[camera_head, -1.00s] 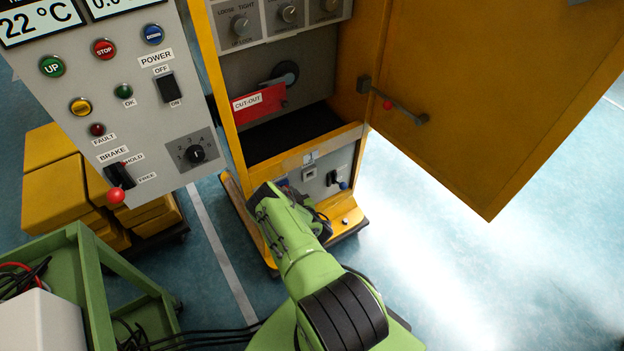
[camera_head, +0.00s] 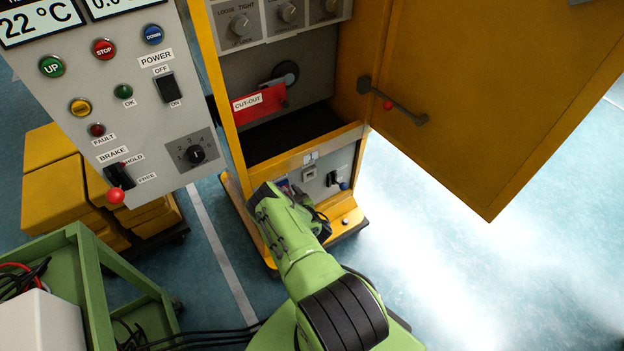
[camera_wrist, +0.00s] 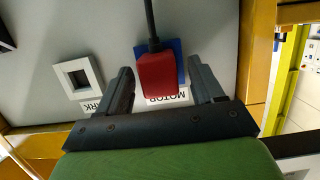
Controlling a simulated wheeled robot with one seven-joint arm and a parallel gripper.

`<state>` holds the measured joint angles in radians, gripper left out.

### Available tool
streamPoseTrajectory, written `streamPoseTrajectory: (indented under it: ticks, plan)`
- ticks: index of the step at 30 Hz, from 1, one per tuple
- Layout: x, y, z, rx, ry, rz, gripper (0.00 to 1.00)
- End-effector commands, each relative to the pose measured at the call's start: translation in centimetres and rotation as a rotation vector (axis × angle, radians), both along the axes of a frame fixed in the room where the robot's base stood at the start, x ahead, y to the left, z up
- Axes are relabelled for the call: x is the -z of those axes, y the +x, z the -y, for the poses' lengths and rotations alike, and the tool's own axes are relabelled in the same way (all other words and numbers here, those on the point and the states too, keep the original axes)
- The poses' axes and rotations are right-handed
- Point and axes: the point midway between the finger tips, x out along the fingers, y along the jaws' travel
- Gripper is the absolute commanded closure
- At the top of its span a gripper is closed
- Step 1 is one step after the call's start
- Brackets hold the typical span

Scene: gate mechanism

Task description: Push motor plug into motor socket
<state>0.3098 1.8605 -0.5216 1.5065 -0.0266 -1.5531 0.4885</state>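The red motor plug (camera_wrist: 156,76), with a black cable running up from it, shows in the wrist view in front of the blue motor socket (camera_wrist: 172,48) on the grey panel. I cannot tell how deep the plug sits in the socket. A MOTOR label (camera_wrist: 168,97) is partly covered by the plug. My gripper (camera_wrist: 158,70) is open, one black finger on each side of the plug, with a visible gap on both sides. In the head view my arm hides the plug and the fingertips.
A white-framed square socket (camera_wrist: 78,77) with a partly hidden label is left of the plug. The yellow cabinet door (camera_head: 480,100) stands open to the right. A red cut-out lever (camera_head: 262,103) is above my gripper. A control panel (camera_head: 130,130) and green cart (camera_head: 95,270) are at the left.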

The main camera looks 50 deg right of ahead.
Motion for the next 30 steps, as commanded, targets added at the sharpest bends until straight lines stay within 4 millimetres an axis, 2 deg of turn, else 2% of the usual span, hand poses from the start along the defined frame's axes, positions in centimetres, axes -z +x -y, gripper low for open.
streamPoseTrajectory:
  ticks: [8, 11, 14, 25, 30]
  plan:
    - [0.0, -0.1, 0.0, 0.001, 0.0, -0.001, 0.27]
    - [-0.2, -0.7, -0.2, 0.002, 0.001, -0.003, 0.27]
    - [-0.8, -2.5, -0.6, 0.004, 0.003, -0.006, 0.27]
    - [-3.5, -12.4, -3.6, 0.003, 0.002, -0.007, 0.27]
    - [-4.2, -14.1, -4.0, 0.003, 0.001, -0.001, 0.27]
